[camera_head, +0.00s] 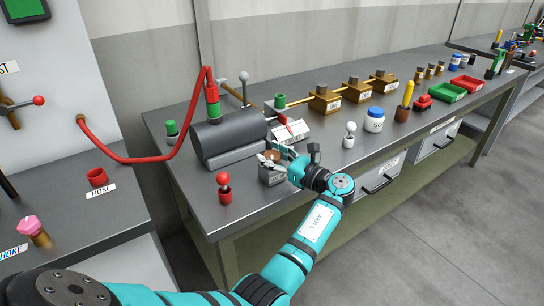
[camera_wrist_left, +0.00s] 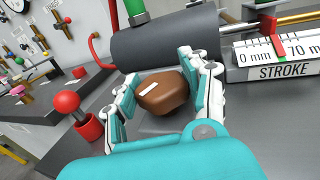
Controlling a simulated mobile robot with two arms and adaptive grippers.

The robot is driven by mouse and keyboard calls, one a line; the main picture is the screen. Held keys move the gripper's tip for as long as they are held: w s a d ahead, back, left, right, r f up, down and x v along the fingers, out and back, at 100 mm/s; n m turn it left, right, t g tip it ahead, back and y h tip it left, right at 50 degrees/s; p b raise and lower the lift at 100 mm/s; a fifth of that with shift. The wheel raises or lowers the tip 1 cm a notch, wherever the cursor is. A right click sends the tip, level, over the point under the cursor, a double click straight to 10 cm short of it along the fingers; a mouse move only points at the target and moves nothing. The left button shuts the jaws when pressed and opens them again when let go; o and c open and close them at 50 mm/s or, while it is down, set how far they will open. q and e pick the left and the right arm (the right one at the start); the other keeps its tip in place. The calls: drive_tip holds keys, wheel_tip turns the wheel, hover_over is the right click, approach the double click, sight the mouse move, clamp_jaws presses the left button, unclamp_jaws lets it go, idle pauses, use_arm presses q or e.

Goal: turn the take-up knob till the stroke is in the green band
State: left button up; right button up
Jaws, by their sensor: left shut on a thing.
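The brown take-up knob (camera_wrist_left: 165,92) sits on a grey block in front of the dark grey cylinder (camera_wrist_left: 165,42). It shows a small white mark on top. My left gripper (camera_head: 274,157) is shut around the knob, with a finger on either side of it in the left wrist view (camera_wrist_left: 165,95). The stroke scale (camera_wrist_left: 280,57) is right of the cylinder, reading from 0 mm toward 70 mm. Its red pointer (camera_wrist_left: 274,42) stands between these two labels. My right gripper is not in view.
A red hose (camera_head: 140,160) runs from the left cabinet to the cylinder. A red-balled peg (camera_head: 224,187) stands left of the knob and a white-balled peg (camera_head: 349,135) right of it. The bench front is mostly clear.

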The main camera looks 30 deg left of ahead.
sight(279, 159)
use_arm(q)
drive_tip(key=o, duration=1.1)
drive_tip(key=shift+o, duration=0.2)
drive_tip(key=shift+d, duration=0.1)
drive_tip(key=d, duration=0.5)
drive_tip(key=s+d, duration=0.1)
drive_tip(key=d, duration=0.1)
drive_tip(key=shift+d, duration=0.15)
